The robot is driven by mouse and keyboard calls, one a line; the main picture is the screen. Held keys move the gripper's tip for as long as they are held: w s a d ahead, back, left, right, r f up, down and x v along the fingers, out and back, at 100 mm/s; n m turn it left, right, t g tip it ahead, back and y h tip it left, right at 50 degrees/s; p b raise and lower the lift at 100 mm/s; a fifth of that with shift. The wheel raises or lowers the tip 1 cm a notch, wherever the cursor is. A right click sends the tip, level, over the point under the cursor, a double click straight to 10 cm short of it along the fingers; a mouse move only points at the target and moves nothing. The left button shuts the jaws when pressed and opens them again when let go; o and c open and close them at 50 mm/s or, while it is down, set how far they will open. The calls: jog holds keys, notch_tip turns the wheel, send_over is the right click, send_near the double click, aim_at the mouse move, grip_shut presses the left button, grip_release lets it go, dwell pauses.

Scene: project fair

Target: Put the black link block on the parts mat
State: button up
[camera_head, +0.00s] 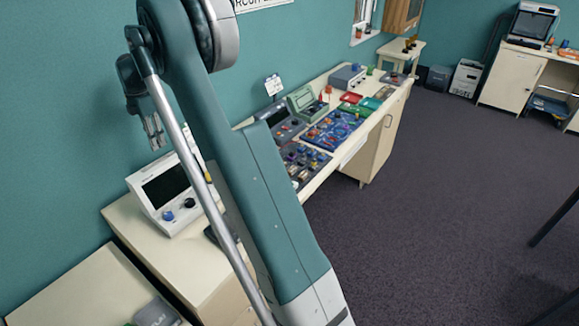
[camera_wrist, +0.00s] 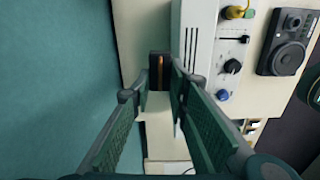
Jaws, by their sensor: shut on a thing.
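In the wrist view a small black block with an orange stripe (camera_wrist: 154,68), which looks like the black link block, is between the tips of my gripper (camera_wrist: 160,85). The gripper is shut on it, and the green-padded fingers hide part of its lower sides. A blue mat covered in small coloured parts (camera_head: 335,128) and a dark grey one with parts (camera_head: 303,163) lie on the long bench. I cannot tell which is the parts mat.
A white instrument with a dark screen (camera_head: 168,190) stands on the near cabinet by the wall. In the wrist view a white panel with knobs (camera_wrist: 228,55) and a black speaker-like unit (camera_wrist: 288,42) are right of the block. The teal wall is close on the left.

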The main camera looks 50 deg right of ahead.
jog(key=s+d, duration=0.5)
jog(key=d, duration=0.7)
jog(key=s+d, duration=0.5)
jog(key=d, duration=0.8)
jog(key=p, duration=0.1)
send_over(281, 155)
notch_tip(281, 155, down, 10)
jog(key=shift+a+f, duration=0.1)
jog(key=shift+f, duration=0.4)
jog(key=shift+f, duration=0.1)
jog(key=shift+f, duration=3.05)
jog(key=shift+f, duration=1.85)
jog(key=shift+f, duration=0.15)
